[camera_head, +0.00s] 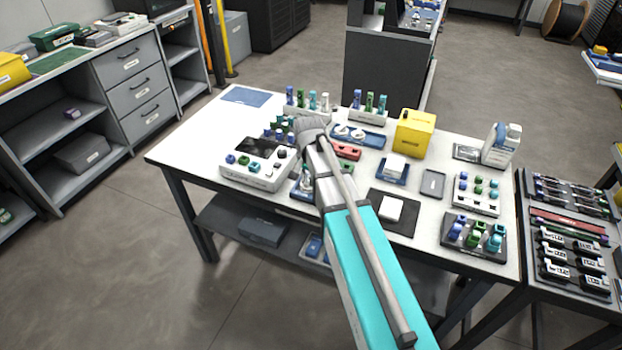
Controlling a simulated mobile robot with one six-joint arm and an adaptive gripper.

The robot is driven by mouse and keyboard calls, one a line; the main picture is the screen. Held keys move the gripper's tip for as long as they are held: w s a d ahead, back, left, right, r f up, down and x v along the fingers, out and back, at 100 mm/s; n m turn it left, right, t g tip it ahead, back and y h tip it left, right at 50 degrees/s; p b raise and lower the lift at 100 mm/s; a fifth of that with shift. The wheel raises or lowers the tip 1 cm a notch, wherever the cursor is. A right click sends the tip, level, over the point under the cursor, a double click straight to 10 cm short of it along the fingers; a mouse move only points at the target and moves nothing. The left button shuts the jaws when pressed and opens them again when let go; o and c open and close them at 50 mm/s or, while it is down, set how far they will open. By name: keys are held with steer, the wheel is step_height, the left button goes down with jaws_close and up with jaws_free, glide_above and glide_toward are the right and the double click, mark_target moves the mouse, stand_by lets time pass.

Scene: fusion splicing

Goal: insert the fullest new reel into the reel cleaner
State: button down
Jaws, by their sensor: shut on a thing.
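My arm reaches over the white table, and my gripper (312,127) is at its far end, partly hidden by my own wrist. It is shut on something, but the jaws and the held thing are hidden. A blue tray (374,143) just right of it holds small white round pieces (341,130) that look like reels; how full each one is cannot be told. A red case (346,151), possibly the reel cleaner, lies in front of that tray, close to my wrist. I cannot tell whether it is open.
A white device (251,182) with coloured knobs stands left of my arm. Racks of upright pens (371,114) stand at the back. The table's left end is mostly clear.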

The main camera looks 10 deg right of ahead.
steer(key=shift+f+b, duration=0.35)
stand_by(0.5)
steer(key=c, duration=0.6)
jaws_free()
steer(key=shift+o, duration=0.2)
steer(key=shift+r, duration=0.15)
steer(key=shift+r+p, duration=2.9)
steer(key=shift+p, duration=0.15)
